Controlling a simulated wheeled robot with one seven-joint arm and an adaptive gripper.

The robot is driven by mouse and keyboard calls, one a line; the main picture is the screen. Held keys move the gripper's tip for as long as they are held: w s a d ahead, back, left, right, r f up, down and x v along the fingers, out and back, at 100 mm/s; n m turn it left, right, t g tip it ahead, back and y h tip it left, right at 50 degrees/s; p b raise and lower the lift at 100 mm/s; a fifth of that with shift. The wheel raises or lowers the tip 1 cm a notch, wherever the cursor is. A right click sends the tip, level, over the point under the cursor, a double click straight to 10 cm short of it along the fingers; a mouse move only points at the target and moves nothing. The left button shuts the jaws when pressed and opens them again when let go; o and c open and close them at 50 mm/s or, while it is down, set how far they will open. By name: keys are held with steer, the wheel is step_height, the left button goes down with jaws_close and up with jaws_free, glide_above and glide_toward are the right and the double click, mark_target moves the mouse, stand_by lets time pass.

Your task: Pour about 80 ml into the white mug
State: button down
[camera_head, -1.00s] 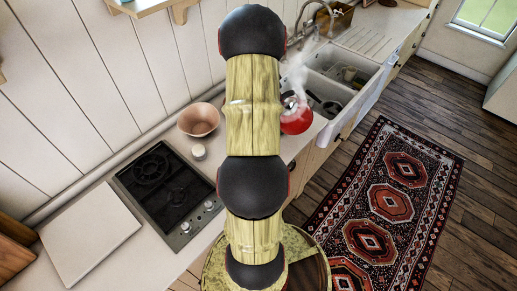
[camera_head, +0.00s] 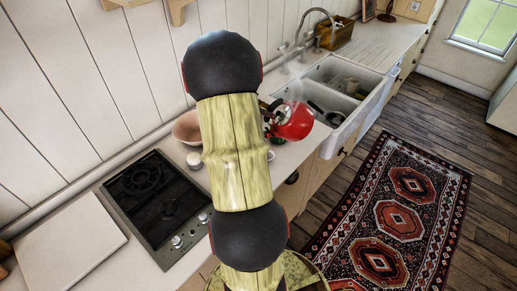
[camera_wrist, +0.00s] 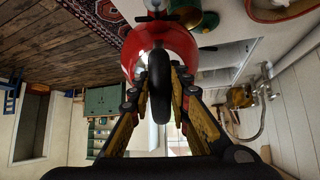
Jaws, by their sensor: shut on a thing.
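A red kettle (camera_head: 294,121) is in the air beside the sink, tilted clearly to one side. In the wrist view the kettle (camera_wrist: 150,42) fills the top middle, its black handle (camera_wrist: 159,88) pointing at the camera. My gripper (camera_wrist: 160,82) is shut on that handle; in the head view my arm hides much of it. A small white round thing (camera_head: 195,159) stands on the counter between hob and bowl; I cannot tell if it is the white mug. No other clear mug shows. Whether liquid leaves the spout cannot be seen.
A black hob (camera_head: 155,202) and a pale board (camera_head: 70,245) lie at the left. A pinkish bowl (camera_head: 187,126) sits near the wall, partly behind my arm. The double sink (camera_head: 352,78) with its tap (camera_head: 318,14) is at the back. A green thing (camera_wrist: 207,22) is close to the kettle.

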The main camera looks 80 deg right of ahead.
mark_target(281, 100)
steer(key=shift+w+a+f+g+h+b, duration=0.15)
steer(key=shift+w+a+g+h+b, duration=0.2)
steer(key=shift+b, duration=0.3)
stand_by(0.5)
steer(key=shift+a+f, duration=0.15)
steer(key=shift+a, duration=0.15)
stand_by(1.1)
steer(key=shift+s+d+r+p, duration=0.3)
steer(key=shift+r+p, duration=0.1)
steer(key=shift+r, duration=0.1)
steer(key=s+d+r+t+y+p, duration=0.1)
steer(key=p, duration=0.1)
steer(key=shift+p, duration=0.35)
steer(key=shift+s+d+r+t+y+p, duration=0.3)
steer(key=shift+s+d+t+y+p, duration=0.2)
steer(key=shift+p, duration=0.75)
steer(key=s+d+p, duration=0.1)
steer(key=p, duration=0.2)
steer(key=s+d+r+t+y+p, duration=0.1)
steer(key=p, duration=0.2)
steer(key=shift+d+y, duration=0.15)
steer(key=shift+y, duration=0.1)
steer(key=shift+s+d+f+p, duration=0.15)
steer(key=shift+d+p, duration=0.05)
steer(key=shift+p, duration=0.1)
